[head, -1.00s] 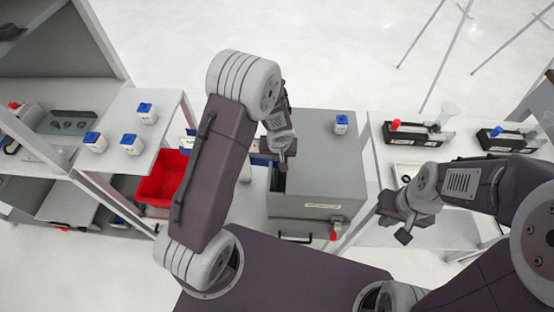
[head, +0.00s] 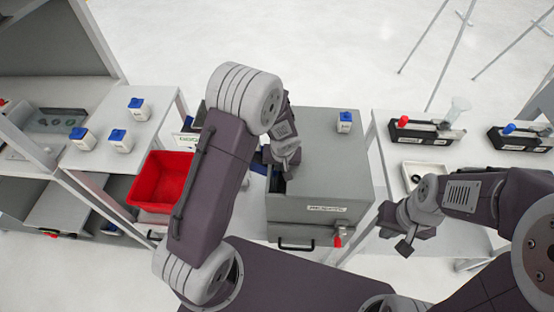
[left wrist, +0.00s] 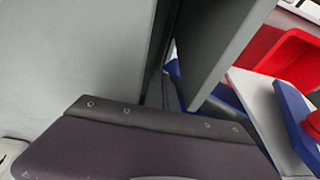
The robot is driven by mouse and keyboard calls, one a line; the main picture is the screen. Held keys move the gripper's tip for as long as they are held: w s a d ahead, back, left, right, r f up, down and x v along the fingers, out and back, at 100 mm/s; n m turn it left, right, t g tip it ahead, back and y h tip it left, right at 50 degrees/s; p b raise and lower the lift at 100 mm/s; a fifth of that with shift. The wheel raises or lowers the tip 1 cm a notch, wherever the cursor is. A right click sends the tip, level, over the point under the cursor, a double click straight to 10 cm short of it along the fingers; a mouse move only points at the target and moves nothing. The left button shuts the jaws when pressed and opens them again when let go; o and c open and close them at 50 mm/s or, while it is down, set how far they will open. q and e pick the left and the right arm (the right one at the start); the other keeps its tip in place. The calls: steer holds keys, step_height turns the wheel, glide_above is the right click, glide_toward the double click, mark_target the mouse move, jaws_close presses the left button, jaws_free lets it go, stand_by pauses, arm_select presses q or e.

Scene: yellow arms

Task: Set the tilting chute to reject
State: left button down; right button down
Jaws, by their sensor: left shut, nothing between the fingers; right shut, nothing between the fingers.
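My left gripper (head: 287,165) is shut and empty, low at the left edge of the grey box (head: 330,185). My left arm hides most of the space between that box and the red bin (head: 160,182), so I cannot make out the tilting chute or its position for sure. A blue part (head: 257,187) shows there beside my arm. In the left wrist view a pale slab (left wrist: 262,110) with a blue piece (left wrist: 297,125) stands at the right, in front of the red bin (left wrist: 283,68).
Several blue-capped white containers stand on the left shelf (head: 150,108), another (head: 345,121) on the grey box. A red-knobbed control (head: 340,238) is at the box's front right corner. Dark fixtures (head: 427,132) and a white tray (head: 420,170) are on the right table.

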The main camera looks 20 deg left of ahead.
arm_select(q)
steer(key=p+v, duration=0.2)
steer(key=v, duration=0.7)
steer(key=shift+r, duration=0.1)
